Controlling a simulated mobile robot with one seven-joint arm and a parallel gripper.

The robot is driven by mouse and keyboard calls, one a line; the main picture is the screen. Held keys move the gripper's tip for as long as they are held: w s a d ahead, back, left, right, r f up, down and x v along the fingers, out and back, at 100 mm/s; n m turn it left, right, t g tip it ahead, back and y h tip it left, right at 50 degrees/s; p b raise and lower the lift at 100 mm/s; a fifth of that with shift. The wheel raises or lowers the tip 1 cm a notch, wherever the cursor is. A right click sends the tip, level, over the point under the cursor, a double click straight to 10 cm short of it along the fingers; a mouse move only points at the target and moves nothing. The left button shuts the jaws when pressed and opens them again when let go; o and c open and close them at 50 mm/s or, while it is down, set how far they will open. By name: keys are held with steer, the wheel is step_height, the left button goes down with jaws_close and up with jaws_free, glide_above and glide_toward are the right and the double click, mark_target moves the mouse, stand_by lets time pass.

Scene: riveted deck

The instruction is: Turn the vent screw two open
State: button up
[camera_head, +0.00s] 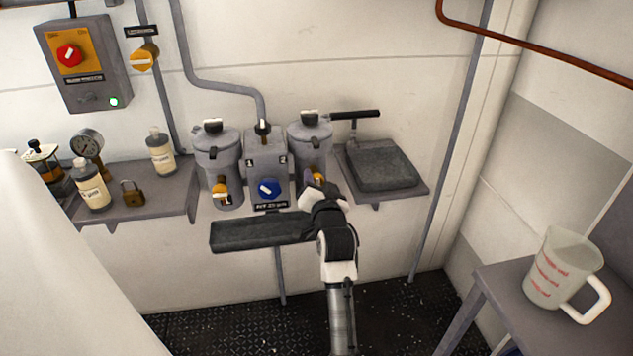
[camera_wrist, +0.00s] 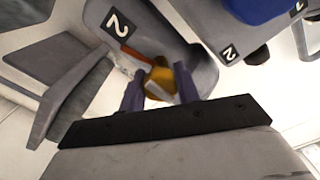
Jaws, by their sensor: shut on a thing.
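Vent screw two is a yellow knob with a pale bar (camera_wrist: 160,78) low on the front of the grey canister marked 2 (camera_wrist: 150,35). My gripper (camera_wrist: 158,85) has one finger on each side of the knob and is shut on it. In the head view the right canister (camera_head: 309,140) stands on the wall unit and my gripper (camera_head: 317,182) reaches its lower front. There the screw is mostly hidden by my gripper. The left canister's yellow vent screw (camera_head: 222,196) shows uncovered.
A blue knob (camera_head: 268,188) sits on the block between the canisters. A dark grey tray (camera_head: 262,230) juts out below, left of my wrist. A dark pad (camera_head: 380,165) lies on the right shelf. A measuring jug (camera_head: 562,270) stands far right; bottles and a padlock (camera_head: 131,192) are left.

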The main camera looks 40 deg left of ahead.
steer(key=o, duration=1)
steer(key=b+v, duration=0.3)
steer(key=v, duration=1.1)
steer(key=shift+a, duration=0.1)
